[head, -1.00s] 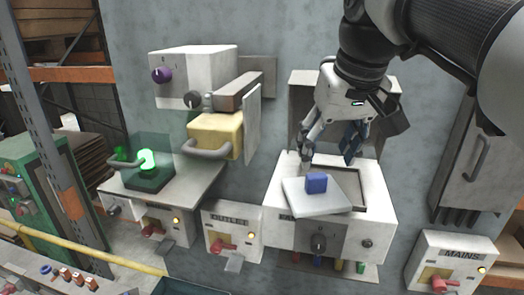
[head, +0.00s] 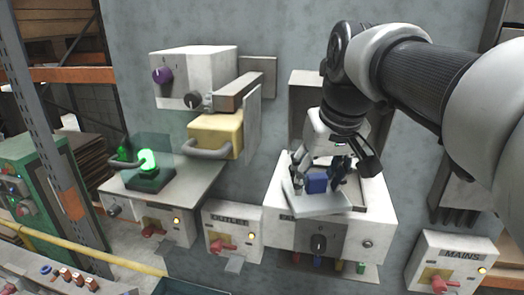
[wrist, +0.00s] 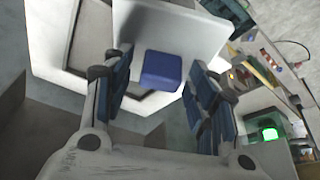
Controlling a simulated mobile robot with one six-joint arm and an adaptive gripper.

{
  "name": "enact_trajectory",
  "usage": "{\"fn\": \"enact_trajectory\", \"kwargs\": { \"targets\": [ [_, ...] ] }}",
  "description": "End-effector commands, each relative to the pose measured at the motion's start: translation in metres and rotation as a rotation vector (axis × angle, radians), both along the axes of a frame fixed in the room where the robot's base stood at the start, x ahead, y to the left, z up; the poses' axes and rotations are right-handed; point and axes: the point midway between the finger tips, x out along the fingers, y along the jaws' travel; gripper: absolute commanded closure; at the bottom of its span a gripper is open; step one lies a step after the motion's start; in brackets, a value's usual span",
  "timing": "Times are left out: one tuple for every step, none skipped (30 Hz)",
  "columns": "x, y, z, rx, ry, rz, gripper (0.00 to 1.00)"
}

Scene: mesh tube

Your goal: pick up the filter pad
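The filter pad appears to be the flat light-grey square plate (head: 318,203) with a small blue block (head: 317,183) on top. It lies skewed on the white box (head: 375,222), partly over a dark-rimmed square recess. In the wrist view the plate (wrist: 200,30) and the blue block (wrist: 161,71) show clearly. My gripper (head: 319,177) is open and points down over the plate, one finger on each side of the block. In the wrist view the block sits between the blue-padded fingers (wrist: 157,75), with a visible gap on both sides.
An open metal cover (head: 304,105) stands behind the white box. To the left are a yellow block with a handle (head: 215,137), a lit green lamp (head: 147,162) in a clear guard, and an outlet box (head: 232,228). A mains box (head: 452,262) is at the lower right.

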Motion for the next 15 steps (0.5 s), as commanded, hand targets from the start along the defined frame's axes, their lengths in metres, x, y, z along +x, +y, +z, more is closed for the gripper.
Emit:
{"fn": "enact_trajectory", "kwargs": {
  "targets": [
    [0.0001,0.0,0.0001,0.0,0.0,0.0,0.53],
    [0.0001,-0.0001,0.0001,0.0,0.0,0.0,0.55],
    [0.0,0.0,0.0002,0.0,0.0,0.0,0.58],
    [0.0,-0.0001,0.0002,0.0,0.0,0.0,0.6],
    [0.0,-0.0001,0.0002,0.0,0.0,0.0,0.62],
    [0.0,-0.0001,0.0002,0.0,0.0,0.0,0.65],
    [0.0,-0.0001,0.0002,0.0,0.0,0.0,0.67],
    [0.0,-0.0001,0.0002,0.0,0.0,0.0,0.69],
    [0.0,-0.0001,0.0002,0.0,0.0,0.0,0.71],
    [0.0,-0.0001,0.0002,0.0,0.0,0.0,0.73],
    [0.0,-0.0001,0.0002,0.0,0.0,0.0,0.75],
    [0.0,-0.0001,0.0002,0.0,0.0,0.0,0.78],
    [0.0,-0.0001,0.0002,0.0,0.0,0.0,0.8],
    [0.0,-0.0001,0.0002,0.0,0.0,0.0,0.82],
    [0.0,-0.0001,0.0002,0.0,0.0,0.0,0.85]
  ]
}}
